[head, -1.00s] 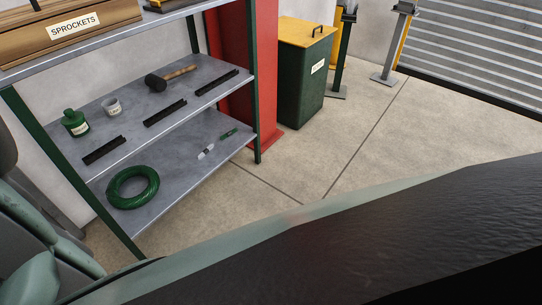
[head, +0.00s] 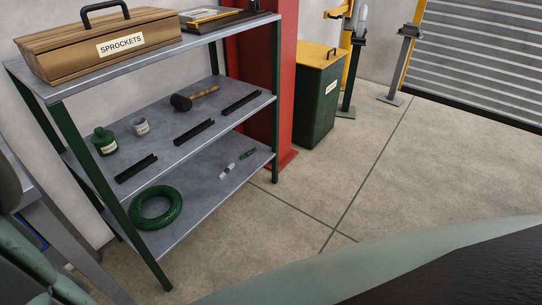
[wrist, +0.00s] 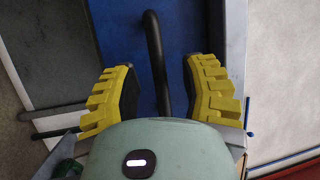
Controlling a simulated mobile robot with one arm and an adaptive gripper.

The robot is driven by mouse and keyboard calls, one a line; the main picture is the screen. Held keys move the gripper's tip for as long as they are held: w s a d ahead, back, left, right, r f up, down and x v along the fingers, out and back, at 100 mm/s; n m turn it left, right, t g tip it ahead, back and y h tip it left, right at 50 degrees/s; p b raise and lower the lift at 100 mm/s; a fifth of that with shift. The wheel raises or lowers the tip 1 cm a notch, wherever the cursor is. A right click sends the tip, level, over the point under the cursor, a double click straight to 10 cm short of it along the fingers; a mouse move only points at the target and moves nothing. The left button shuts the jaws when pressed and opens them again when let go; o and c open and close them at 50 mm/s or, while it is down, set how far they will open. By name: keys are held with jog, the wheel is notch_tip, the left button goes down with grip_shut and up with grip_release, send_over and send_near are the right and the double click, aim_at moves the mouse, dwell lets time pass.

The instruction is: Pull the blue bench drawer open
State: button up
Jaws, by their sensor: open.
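The blue bench drawer (wrist: 120,35) fills the upper middle of the wrist view. Its black bar handle (wrist: 153,45) runs down the picture from the top and curves at its upper end. My gripper (wrist: 158,64) is open, with one yellow-padded finger on each side of the handle. Neither finger visibly touches the handle, and the handle's lower end is hidden behind my gripper's body. In the head view only a small blue patch of the bench (head: 40,242) shows at the left edge, partly hidden by my arm.
Behind are a red column (head: 283,85) and a green bin (head: 318,100). The concrete floor (head: 430,165) is clear at right.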

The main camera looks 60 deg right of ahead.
jog(key=shift+x, duration=0.75)
jog(key=shift+d, duration=0.1)
jog(key=shift+o, duration=0.6)
grip_shut()
